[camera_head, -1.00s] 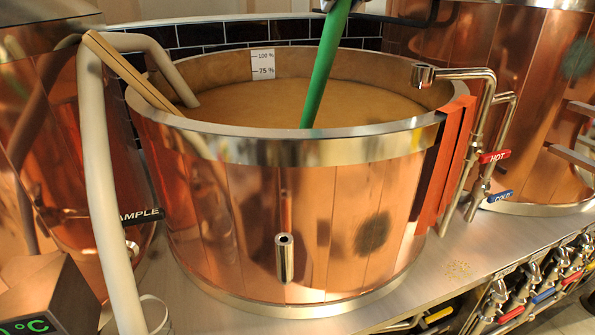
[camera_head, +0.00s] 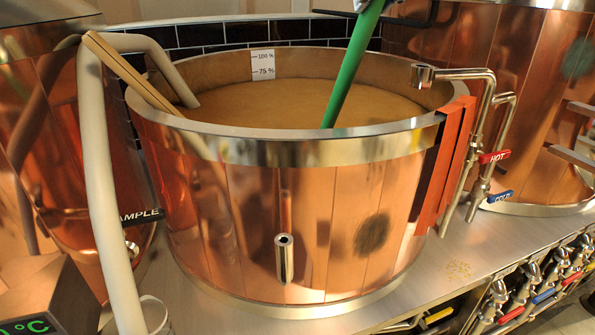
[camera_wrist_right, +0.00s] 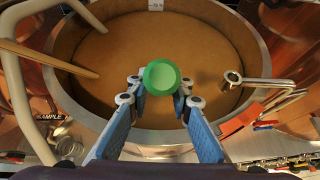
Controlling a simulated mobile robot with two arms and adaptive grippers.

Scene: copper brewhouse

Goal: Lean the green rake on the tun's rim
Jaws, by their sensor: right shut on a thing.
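The green rake (camera_head: 352,62) slants down into the copper tun (camera_head: 290,195); its lower end is hidden behind the near rim or in the tan mash (camera_head: 240,104). My right gripper (camera_head: 362,5) shows only partly at the top edge of the head view, at the rake's handle. In the right wrist view, the blue fingers of my right gripper (camera_wrist_right: 160,92) are closed around the green handle (camera_wrist_right: 161,76), whose round end faces the camera above the tun. The handle looks apart from the steel rim (camera_head: 300,152). My left gripper is not in view.
A wooden paddle (camera_head: 128,70) and a beige hose (camera_head: 100,175) hang over the tun's left rim. A steel spout (camera_head: 450,74) reaches over the right rim, beside a red cloth (camera_head: 445,165). The near rim's middle is free.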

